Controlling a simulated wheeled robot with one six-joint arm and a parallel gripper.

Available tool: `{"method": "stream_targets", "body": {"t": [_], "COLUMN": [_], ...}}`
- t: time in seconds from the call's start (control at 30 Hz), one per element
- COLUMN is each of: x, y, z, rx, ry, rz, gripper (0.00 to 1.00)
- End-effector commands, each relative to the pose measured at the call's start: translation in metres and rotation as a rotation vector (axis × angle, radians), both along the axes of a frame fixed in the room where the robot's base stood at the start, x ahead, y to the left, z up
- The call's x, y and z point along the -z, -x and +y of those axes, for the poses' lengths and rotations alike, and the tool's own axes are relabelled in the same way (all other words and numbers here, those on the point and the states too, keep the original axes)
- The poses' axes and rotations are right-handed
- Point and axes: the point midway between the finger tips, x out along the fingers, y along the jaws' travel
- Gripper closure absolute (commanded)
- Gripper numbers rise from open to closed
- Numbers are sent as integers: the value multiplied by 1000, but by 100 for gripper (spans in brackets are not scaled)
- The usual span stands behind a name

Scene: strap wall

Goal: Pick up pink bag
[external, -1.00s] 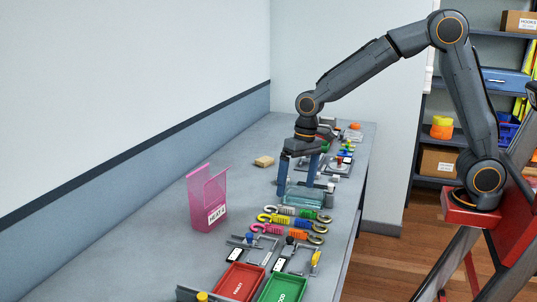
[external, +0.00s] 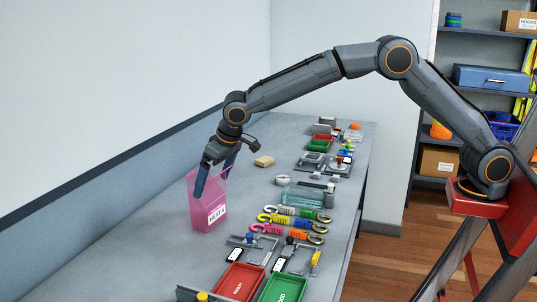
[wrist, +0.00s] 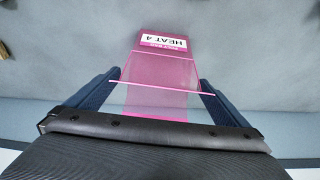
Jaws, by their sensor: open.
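The pink bag (external: 207,215) stands upright on the grey table near the wall, with a white label reading HEAT 4. In the wrist view the pink bag (wrist: 160,72) lies between the two blue fingers. My gripper (external: 213,180) points down at the bag's top, with one finger on each side of it. The gripper (wrist: 160,88) is open, with the fingers spread about as wide as the bag's rim. Whether the fingers touch the bag is hard to tell. Part of the bag's upper back is hidden by the gripper.
A tan block (external: 264,161) lies behind the bag. A clear glass tray (external: 302,196), several coloured hooked straps (external: 290,222), a red tray (external: 238,282) and a green tray (external: 284,290) lie to the right. The table left of the bag is clear up to the wall.

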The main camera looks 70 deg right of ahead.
Motion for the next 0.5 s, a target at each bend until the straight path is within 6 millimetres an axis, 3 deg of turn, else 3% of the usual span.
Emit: {"method": "stream_targets", "body": {"t": [0.5], "x": [47], "y": [-19], "z": [-2], "rx": [1], "ry": [0], "rz": [0], "gripper": [0]}}
